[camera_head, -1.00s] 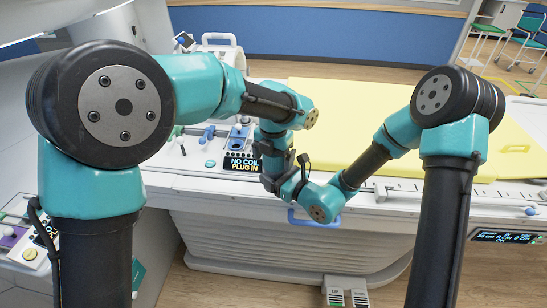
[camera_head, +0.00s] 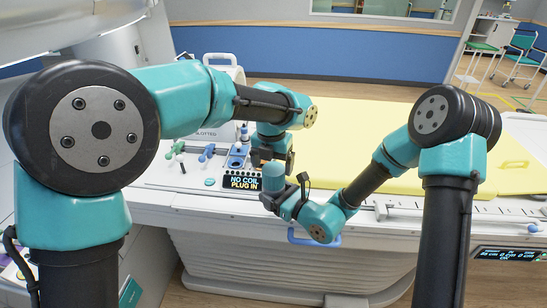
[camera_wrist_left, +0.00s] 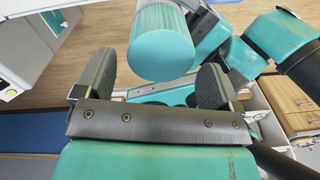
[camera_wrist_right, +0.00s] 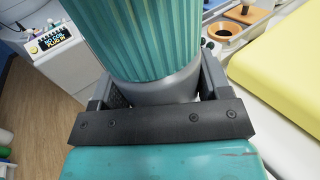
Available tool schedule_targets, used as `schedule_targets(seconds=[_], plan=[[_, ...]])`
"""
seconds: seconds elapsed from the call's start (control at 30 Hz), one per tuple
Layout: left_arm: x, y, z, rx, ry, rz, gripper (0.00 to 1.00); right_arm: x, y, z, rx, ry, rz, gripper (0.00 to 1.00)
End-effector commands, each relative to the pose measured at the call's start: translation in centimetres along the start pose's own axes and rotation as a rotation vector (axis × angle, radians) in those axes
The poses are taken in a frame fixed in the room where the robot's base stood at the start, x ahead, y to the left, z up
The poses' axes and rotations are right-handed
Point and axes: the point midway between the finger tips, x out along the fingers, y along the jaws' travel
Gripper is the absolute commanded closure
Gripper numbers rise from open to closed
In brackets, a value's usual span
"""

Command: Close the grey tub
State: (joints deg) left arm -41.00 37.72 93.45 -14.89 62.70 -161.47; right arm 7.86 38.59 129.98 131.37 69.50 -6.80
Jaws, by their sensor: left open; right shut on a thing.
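The grey tub (camera_wrist_right: 165,88) is upright between the fingers of my right gripper (camera_wrist_right: 157,85), which is shut on its body. A ribbed teal lid (camera_wrist_right: 135,38) sits on top of it; in the right wrist view no gap shows between lid and tub. The lid also shows in the head view (camera_head: 273,177). My left gripper (camera_wrist_left: 157,65) is open just above the lid. How tightly the lid is fastened cannot be seen.
The tub is held over the near edge of a white table, beside a display (camera_head: 243,182) and control knobs. A yellow mat (camera_head: 350,130) covers the table to the right. A blue handle (camera_head: 312,240) sticks out at the front edge.

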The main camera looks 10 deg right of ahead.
Motion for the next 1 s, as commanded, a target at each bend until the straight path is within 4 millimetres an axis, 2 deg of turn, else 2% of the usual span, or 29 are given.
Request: schedule_targets(seconds=[1.0], plan=[[-1.09,-0.09,0.16,-1.333,-0.004,0.004,0.12,0.01,-0.01,0.06,-0.001,-0.002,0.000,0.96]])
